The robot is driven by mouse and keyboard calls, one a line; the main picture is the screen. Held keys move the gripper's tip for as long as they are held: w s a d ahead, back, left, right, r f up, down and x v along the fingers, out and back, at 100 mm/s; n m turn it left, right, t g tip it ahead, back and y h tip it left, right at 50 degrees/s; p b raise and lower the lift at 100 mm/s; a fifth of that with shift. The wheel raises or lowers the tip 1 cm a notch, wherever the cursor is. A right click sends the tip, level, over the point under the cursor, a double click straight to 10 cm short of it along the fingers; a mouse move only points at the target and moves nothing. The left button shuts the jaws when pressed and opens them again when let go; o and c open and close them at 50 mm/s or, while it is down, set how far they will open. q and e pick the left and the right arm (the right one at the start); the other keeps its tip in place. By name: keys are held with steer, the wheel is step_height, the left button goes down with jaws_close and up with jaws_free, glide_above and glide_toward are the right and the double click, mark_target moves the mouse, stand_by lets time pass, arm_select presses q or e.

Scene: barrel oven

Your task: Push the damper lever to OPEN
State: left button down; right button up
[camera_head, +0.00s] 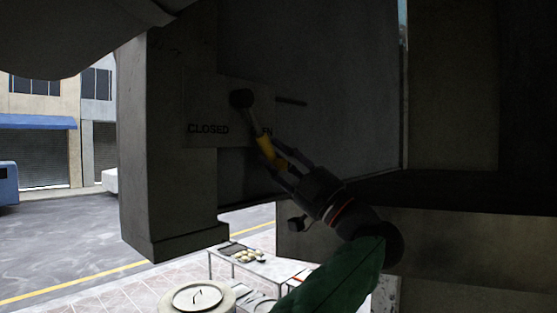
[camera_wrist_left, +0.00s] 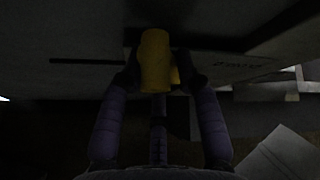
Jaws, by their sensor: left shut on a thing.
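The damper lever has a dark round pivot (camera_head: 241,98) on the plate of the dark oven wall. Its arm slants down and right to a yellow grip (camera_head: 264,146). The lever crosses the label on the right, of which only "EN" (camera_head: 267,131) shows; the label "CLOSED" (camera_head: 208,129) is clear of it on the left. My left gripper (camera_head: 278,161) is shut on the yellow grip, coming from below right. In the left wrist view the yellow grip (camera_wrist_left: 155,60) stands between the fingertips. My right gripper is not in view.
A dark slot or bar (camera_head: 290,101) is right of the pivot. A grey pillar (camera_head: 165,150) stands at the left. The street is open at the left.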

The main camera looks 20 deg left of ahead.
arm_select(q)
steer(key=shift+r, duration=0.2)
steer(key=c, duration=1.2)
jaws_free()
steer(key=o, duration=0.3)
steer(key=shift+o, duration=0.2)
steer(key=shift+w+f, duration=0.15)
steer(key=shift+d, duration=0.1)
steer(key=v, duration=1.2)
steer(key=shift+f, duration=0.1)
